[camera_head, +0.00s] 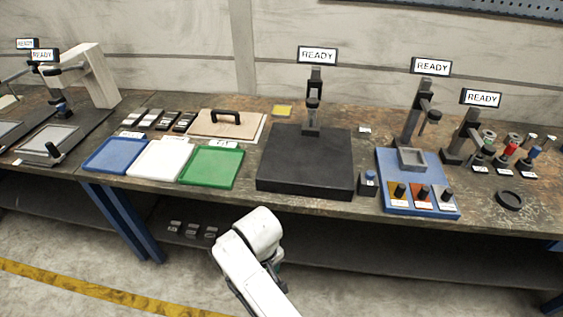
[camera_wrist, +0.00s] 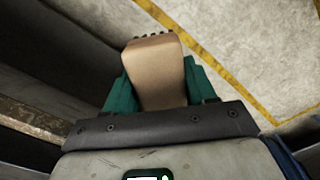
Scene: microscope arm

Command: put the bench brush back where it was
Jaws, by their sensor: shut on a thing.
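The bench brush (camera_wrist: 155,75) shows in the wrist view as a tan wooden block with a row of dark bristle tufts at its far end. My gripper (camera_wrist: 154,85) has a teal finger on each side of it and is shut on it. The brush is held off the bench, with floor and the bench edge behind it. In the head view my white arm is in front of the bench, and it hides the brush and most of the gripper.
The bench (camera_head: 365,205) carries blue (camera_head: 115,155), white (camera_head: 160,158) and green (camera_head: 211,167) trays, a wooden board with a dark handle (camera_head: 227,123), a black block with a stand (camera_head: 306,160) and a blue fixture base (camera_head: 440,211). A lower shelf holds small dark items (camera_head: 192,229).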

